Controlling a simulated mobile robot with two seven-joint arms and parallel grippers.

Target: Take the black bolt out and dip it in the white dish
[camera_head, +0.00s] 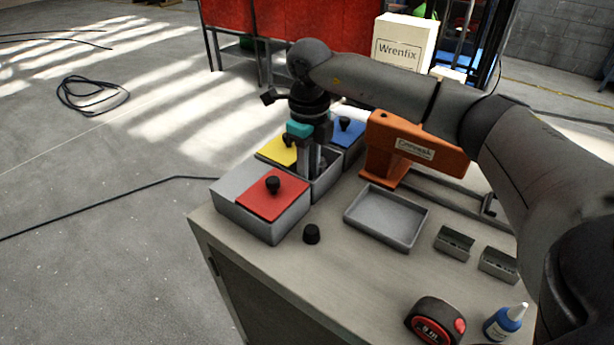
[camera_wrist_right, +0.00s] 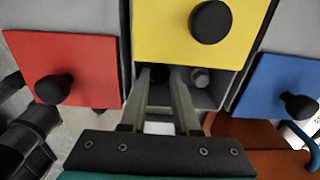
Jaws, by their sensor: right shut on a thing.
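My right gripper (camera_head: 313,172) reaches down into the open front part of the grey bin (camera_head: 328,186) with the yellow lid (camera_head: 277,151). In the right wrist view its fingers (camera_wrist_right: 164,76) are close together on a small dark thing, which looks like the black bolt (camera_wrist_right: 160,74); the fingers hide much of it. A grey bolt (camera_wrist_right: 201,78) lies in the same bin, right of the fingers. No clearly white dish shows; a shallow pale grey tray (camera_head: 356,213) lies on the bench. My left gripper is out of view.
Bins with a red lid (camera_head: 262,201) and a blue lid (camera_head: 347,131) flank the open one. A black knob-like piece (camera_head: 311,234), an orange tool (camera_head: 402,148), small grey blocks (camera_head: 456,242), a tape measure (camera_head: 436,320) and a blue bottle (camera_head: 505,322) stand on the bench (camera_head: 345,280).

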